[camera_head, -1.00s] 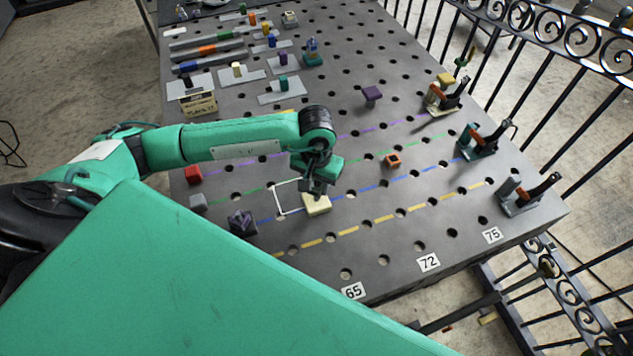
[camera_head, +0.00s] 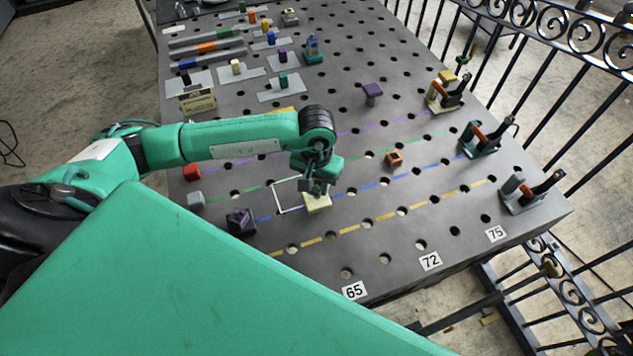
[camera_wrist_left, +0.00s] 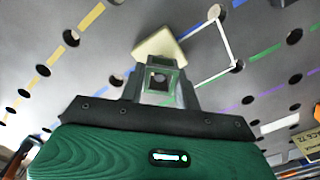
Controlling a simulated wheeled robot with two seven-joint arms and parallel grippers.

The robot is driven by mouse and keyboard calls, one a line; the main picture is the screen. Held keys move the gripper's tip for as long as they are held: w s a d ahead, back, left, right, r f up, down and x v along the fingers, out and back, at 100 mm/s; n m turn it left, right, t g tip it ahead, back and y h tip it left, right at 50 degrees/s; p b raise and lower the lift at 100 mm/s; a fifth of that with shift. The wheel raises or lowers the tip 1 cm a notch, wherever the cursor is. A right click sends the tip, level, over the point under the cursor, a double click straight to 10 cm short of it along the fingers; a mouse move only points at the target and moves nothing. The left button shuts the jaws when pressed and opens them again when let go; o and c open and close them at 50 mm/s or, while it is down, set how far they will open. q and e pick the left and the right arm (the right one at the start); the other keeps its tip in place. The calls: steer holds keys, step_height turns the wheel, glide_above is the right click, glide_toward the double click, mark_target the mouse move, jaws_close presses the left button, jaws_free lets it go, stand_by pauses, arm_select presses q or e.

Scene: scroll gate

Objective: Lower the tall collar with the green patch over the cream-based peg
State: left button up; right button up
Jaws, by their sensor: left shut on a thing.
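My left gripper (camera_head: 317,187) points down just above the cream base (camera_head: 318,204) on the table. In the left wrist view, my left gripper (camera_wrist_left: 160,90) is shut on a hollow, square grey-green collar (camera_wrist_left: 160,64), one finger on each side. The cream base (camera_wrist_left: 158,44) shows just beyond the collar in that view. The peg is hidden by the collar and fingers. I cannot tell whether the collar is around the peg or still above it. No separate green patch can be made out. My right gripper is not in view.
A white outlined square (camera_head: 284,197) lies beside the cream base. A dark purple block (camera_head: 240,221) stands to the left, an orange hollow block (camera_head: 394,158) to the right. Clamp-like fixtures (camera_head: 484,138) line the right edge. The holed table is clear in front.

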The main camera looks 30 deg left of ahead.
arm_select(q)
steer(key=o, duration=1.2)
steer(key=shift+c, duration=0.2)
steer(key=shift+r+b, duration=0.3)
steer(key=shift+r, duration=0.25)
step_height(320, 180, up, 13)
steer(key=b, duration=0.3)
steer(key=shift+s+f, duration=0.1)
steer(key=shift+f, duration=0.1)
